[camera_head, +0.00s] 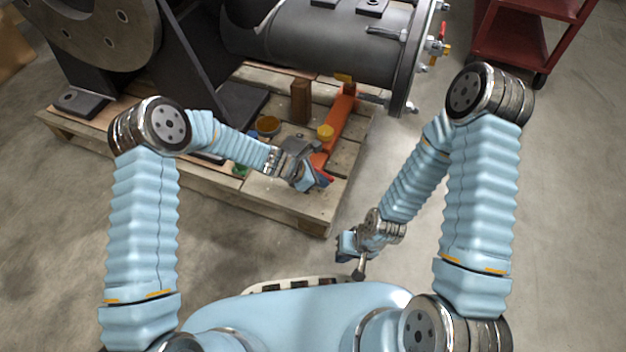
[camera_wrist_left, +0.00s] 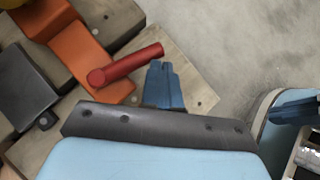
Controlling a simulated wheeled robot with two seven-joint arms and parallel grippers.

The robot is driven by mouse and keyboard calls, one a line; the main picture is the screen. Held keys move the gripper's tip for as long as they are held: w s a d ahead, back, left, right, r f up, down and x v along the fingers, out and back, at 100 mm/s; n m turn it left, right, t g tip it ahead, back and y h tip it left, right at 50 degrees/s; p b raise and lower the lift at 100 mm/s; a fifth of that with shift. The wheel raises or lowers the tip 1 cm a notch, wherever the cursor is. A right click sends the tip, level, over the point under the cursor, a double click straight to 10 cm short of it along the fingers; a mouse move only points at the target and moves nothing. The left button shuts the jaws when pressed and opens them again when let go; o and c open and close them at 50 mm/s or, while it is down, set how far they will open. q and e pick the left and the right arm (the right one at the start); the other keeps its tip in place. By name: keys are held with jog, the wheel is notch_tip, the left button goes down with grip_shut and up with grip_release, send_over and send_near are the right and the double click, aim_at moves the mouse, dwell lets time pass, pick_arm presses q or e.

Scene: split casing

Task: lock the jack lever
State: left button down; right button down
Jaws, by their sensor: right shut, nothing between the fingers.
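The orange jack (camera_head: 339,118) lies on the wooden pallet, its far end by the grey cylinder. Its red lever (camera_head: 319,163) is at the near end. In the left wrist view the red lever (camera_wrist_left: 130,66) slants up to the right from a round end over the orange body (camera_wrist_left: 75,55). My left gripper (camera_head: 314,182) is at the lever's near end. Its blue fingers (camera_wrist_left: 164,86) look shut together, just below the lever's free end; I cannot tell whether they touch it. My right gripper (camera_head: 350,246) is shut and empty, low over the floor, away from the pallet.
The grey cylinder (camera_head: 330,42) with a bolted flange stands behind the jack. A red cart (camera_head: 520,45) stands back right. The floor to the right is clear.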

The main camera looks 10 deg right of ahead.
pick_arm(q)
jog(key=shift+w+d, duration=0.25)
jog(key=shift+d, duration=0.5)
pick_arm(e)
jog(key=shift+r, duration=0.35)
pick_arm(q)
jog(key=shift+w+d+p, duration=0.1)
jog(key=shift+p, duration=0.2)
